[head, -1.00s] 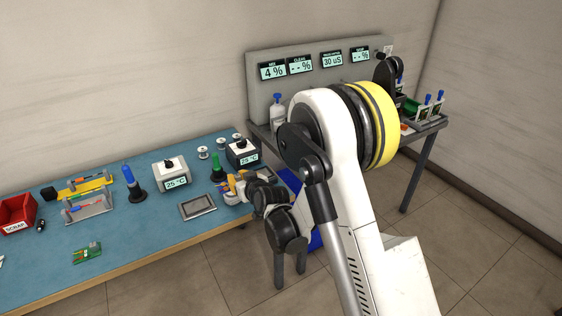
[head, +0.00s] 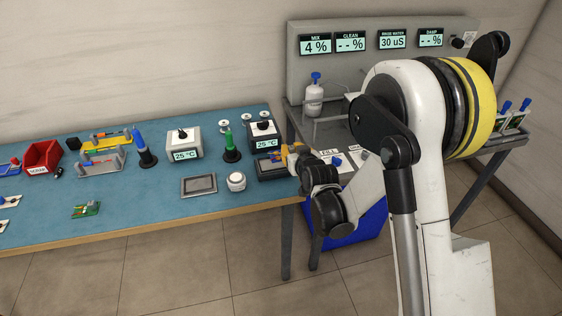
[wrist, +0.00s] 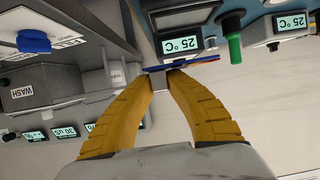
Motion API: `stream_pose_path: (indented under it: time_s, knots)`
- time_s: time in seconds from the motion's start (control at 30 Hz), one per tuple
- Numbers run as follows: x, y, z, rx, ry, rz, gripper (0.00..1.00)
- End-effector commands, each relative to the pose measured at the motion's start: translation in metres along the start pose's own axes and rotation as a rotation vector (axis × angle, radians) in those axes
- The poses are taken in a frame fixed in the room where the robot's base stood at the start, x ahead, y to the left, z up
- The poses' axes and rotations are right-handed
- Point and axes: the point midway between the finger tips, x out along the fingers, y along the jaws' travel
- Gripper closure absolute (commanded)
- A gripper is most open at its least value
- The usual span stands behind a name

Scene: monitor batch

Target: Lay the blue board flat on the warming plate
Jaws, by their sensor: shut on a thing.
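My gripper (head: 285,157) is at the right end of the blue bench, over or beside the dark right-hand plate (head: 272,173). In the wrist view its yellow fingers (wrist: 160,76) are shut on the blue board (wrist: 197,62), which shows nearly edge-on as a thin blue strip reaching right. In the head view the fingers mostly hide the board. A similar flat grey plate (head: 199,185) lies left, before another 25 °C box. The pictures do not name either as the warming plate. I cannot tell whether the board touches the plate.
Two 25 °C boxes (head: 184,144) (head: 264,137) stand behind the plates, with a green-handled stand (head: 231,147) between them. A white jar (head: 236,181) stands between the plates. A red scrap bin (head: 42,157) and a green board (head: 86,209) are further left. A wash table stands right.

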Motion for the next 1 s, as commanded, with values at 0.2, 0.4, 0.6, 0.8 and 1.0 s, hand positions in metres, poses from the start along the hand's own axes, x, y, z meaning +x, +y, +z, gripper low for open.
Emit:
stream_pose_path:
  time_s: [0.2, 0.4, 0.6, 0.8, 1.0]
  knots:
    - [0.045, -0.021, 0.012, 0.0, 0.0, 0.0, 1.0]
    - [0.056, -0.026, 0.016, 0.001, 0.001, 0.0, 1.0]
    - [0.068, -0.026, 0.046, 0.001, 0.001, 0.001, 1.0]
    - [0.069, -0.026, 0.049, 0.001, 0.001, 0.001, 1.0]
    - [0.07, -0.026, 0.051, 0.001, 0.001, 0.001, 1.0]
